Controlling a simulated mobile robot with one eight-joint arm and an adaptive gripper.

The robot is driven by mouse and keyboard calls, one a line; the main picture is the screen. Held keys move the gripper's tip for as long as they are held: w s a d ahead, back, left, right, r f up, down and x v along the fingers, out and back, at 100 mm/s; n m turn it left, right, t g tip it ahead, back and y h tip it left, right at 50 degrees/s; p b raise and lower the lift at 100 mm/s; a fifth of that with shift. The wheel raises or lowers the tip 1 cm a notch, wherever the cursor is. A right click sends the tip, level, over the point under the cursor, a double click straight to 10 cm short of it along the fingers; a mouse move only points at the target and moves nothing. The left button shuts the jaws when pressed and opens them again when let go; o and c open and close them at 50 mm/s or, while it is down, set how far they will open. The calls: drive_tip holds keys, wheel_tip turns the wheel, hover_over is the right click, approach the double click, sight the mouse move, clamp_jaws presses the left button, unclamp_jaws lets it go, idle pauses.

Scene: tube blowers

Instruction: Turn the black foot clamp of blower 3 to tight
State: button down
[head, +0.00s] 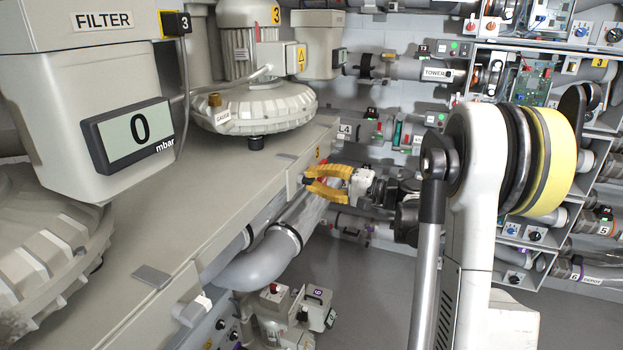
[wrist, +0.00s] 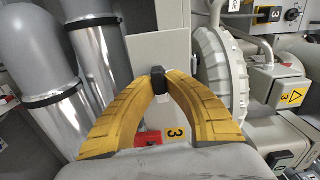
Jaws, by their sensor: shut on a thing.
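Blower 3 is a pale grey round casing (head: 252,108) on the bench at the upper middle, with a yellow "3" label above it. Its ribbed casing also shows in the wrist view (wrist: 215,75). My gripper (head: 307,181) has yellow fingers and is at the bench's front edge, below and right of the blower. In the wrist view the fingertips (wrist: 158,78) meet around a small black piece, the black foot clamp (wrist: 157,72). Most of the clamp is hidden by the fingers, so its tight or loose position cannot be told.
A red part (wrist: 148,138) and a yellow "3" label (wrist: 175,134) lie between my fingers in the wrist view. Thick grey pipes (head: 270,258) run below the bench edge (head: 235,195). A filter box with a display (head: 128,135) reading 0 mbar stands at the left.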

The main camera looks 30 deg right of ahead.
drive_tip(key=shift+m, duration=0.5)
drive_tip(key=c, duration=1.4)
unclamp_jaws()
drive_tip(key=v, duration=1.2)
